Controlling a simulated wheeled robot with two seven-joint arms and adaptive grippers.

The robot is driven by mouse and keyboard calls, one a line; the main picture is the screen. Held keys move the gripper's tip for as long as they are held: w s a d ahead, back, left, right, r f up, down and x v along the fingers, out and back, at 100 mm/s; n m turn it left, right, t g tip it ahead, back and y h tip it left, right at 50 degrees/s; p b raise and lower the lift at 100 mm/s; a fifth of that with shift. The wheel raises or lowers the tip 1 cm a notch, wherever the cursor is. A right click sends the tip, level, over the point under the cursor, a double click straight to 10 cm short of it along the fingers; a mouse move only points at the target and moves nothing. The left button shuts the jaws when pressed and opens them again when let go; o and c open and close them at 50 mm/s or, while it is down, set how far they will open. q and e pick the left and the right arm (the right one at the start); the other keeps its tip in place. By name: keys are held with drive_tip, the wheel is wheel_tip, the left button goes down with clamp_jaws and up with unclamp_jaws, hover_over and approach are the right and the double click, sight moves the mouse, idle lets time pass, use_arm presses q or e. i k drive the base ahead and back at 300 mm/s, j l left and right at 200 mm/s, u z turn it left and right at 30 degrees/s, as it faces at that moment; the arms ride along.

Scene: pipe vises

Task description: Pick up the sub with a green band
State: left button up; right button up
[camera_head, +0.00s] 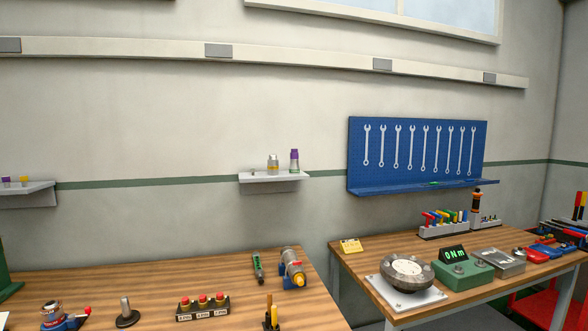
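A slim dark cylinder with green on it (258,266) lies near the back edge of the left bench; it is too small to tell whether it is the green-banded sub. The purple-topped one may have a thin green mark low down, but I cannot tell clearly. Neither of my grippers is in view.
A vise-like tool (292,268) sits beside the dark cylinder. A row of red buttons (203,305), a black-based post (126,314) and a small red-handled vise (62,317) occupy the left bench (160,283). A gap separates it from the right bench, where a green gauge (462,267) stands.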

sight(294, 167)
drive_tip(key=i+l+z, duration=0.3)
drive_tip(key=i+l, duration=0.2)
drive_tip(key=i+l+z, duration=0.3)
drive_tip(key=i+l, duration=0.2)
